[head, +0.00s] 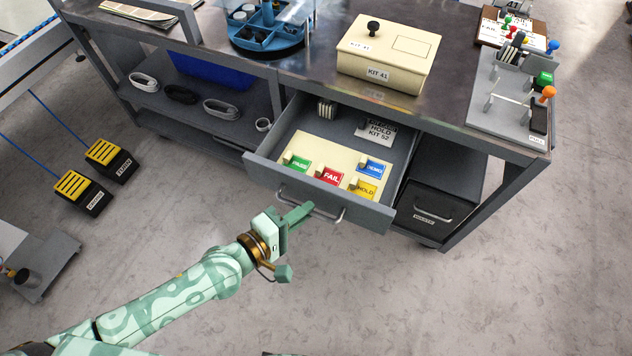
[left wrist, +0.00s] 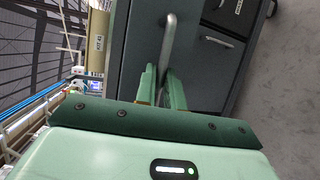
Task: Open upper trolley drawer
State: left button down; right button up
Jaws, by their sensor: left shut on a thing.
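The upper trolley drawer (head: 375,212) is pulled well out, with its inside in view. Its bar handle (head: 334,217) is on the grey front; it also shows in the left wrist view (left wrist: 169,38). My left gripper (head: 300,212) is at the handle, its fingers shut on the bar. In the left wrist view the fingers (left wrist: 163,85) stand on both sides of the bar's near end. My right gripper is not in view.
In the drawer lie a cream tray (head: 325,150) with coloured tags and a grey hold card (head: 378,130). A KIT 41 box (head: 385,60) stands on the trolley top. A black lower drawer (head: 435,205) is shut. Pedals (head: 75,188) stand on the floor at left.

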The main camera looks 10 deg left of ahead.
pick_arm(q)
jog(key=s+a, duration=0.2)
jog(key=s, duration=0.6)
jog(key=shift+a+p, duration=0.25)
jog(key=shift+p, duration=0.15)
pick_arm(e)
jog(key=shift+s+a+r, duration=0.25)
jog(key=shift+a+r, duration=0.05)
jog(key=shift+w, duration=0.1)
pick_arm(q)
jog(key=c, duration=1.5)
grip_release()
jog(key=shift+w, duration=0.1)
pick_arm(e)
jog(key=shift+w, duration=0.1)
